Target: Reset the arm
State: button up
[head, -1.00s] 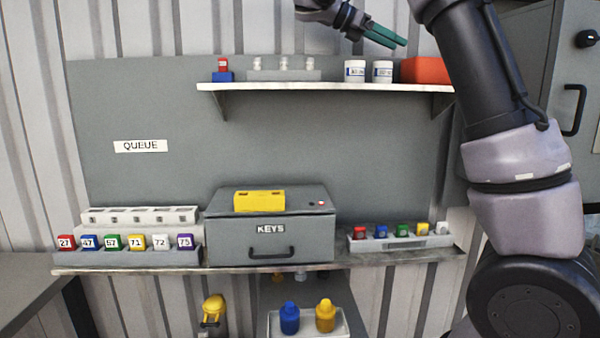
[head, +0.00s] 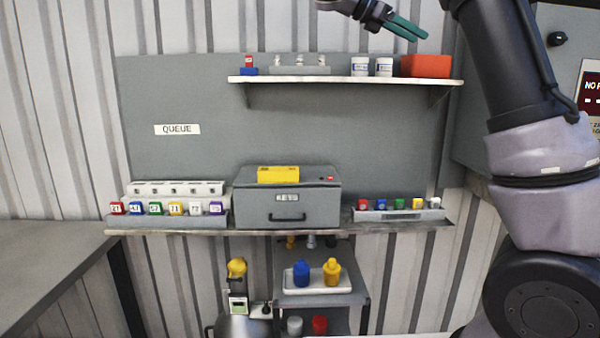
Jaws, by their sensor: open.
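My gripper (head: 408,28) is at the top of the head view, in front of the wall above the upper shelf. Its two green fingers point to the right and stand a little apart, with nothing between them. My arm comes down the right side of the view, bent, with its upper links cut off by the top edge. The gripper touches nothing that I can see.
The upper shelf (head: 340,81) holds white jars and a red box (head: 431,65). The lower shelf bears a grey KEYS box (head: 287,206), numbered tags (head: 157,208) and a tray of coloured pieces (head: 400,215). A table (head: 50,270) is at left, a grey cabinet (head: 515,110) at right.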

jog(key=s+d+f+m+t+y, duration=0.1)
jog(key=s+d+f+m+y, duration=0.25)
jog(key=s+f, duration=0.25)
jog(key=s+d+f+m+y, duration=0.3)
jog(key=s+f+m+y, duration=0.15)
jog(key=s+f, duration=0.2)
jog(key=s+a+f+m+t+y, duration=0.3)
jog(key=s+a+m, duration=0.2)
jog(key=s+m, duration=0.1)
jog(key=s+a+f+m+t+y, duration=0.2)
jog(key=s+a+f+m+y, duration=0.2)
jog(key=s+m, duration=0.3)
jog(key=shift+s+a+f+m+t, duration=0.3)
jog(key=shift+a+m+t, duration=0.15)
jog(key=shift+m, duration=0.25)
